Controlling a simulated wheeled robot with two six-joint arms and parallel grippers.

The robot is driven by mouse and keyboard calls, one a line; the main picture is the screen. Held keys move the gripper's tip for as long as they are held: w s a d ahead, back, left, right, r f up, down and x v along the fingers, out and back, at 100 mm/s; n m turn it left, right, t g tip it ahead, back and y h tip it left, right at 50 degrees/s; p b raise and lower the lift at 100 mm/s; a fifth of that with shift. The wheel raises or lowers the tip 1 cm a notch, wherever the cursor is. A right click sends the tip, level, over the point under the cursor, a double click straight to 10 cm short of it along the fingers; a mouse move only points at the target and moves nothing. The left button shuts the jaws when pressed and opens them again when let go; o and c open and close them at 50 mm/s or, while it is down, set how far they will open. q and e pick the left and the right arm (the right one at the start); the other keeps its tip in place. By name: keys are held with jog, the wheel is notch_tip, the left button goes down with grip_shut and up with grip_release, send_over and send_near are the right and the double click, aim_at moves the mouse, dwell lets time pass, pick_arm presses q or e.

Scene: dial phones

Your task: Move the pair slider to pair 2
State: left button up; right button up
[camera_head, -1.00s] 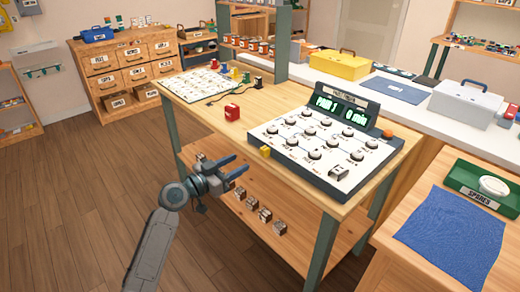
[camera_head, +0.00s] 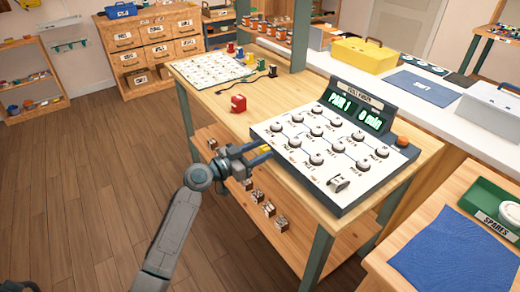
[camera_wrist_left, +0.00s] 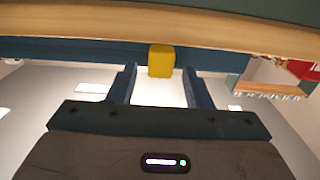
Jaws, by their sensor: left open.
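The test board (camera_head: 290,165) is a sloped white panel with several round knobs and a dark frame, on the wooden bench. Its display (camera_head: 355,111) reads PAIR 1 and 0 min. A small yellow slider block (camera_head: 266,149) sits at the board's left front edge; it also shows in the left wrist view (camera_wrist_left: 161,60). My left gripper (camera_head: 262,154) is at that edge, pointing at the block. In the left wrist view its fingers (camera_wrist_left: 161,72) are spread apart, with the yellow block between and just beyond their tips. I cannot tell whether they touch it. My right gripper is out of view.
An orange button (camera_head: 402,141) is at the board's right. A lower shelf (camera_head: 235,190) holds several small blocks. Floor at left is clear.

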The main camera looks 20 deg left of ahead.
aim_at(288, 164)
pick_arm(q)
grip_shut()
jog(key=s+d, duration=0.1)
jog(key=d, duration=0.1)
jog(key=s+d, duration=0.4)
jog(key=shift+d, duration=0.2)
jog(key=shift+s+d, duration=0.3)
jog(key=shift+d, duration=0.05)
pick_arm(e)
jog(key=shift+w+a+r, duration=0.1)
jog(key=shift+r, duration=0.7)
pick_arm(q)
grip_release()
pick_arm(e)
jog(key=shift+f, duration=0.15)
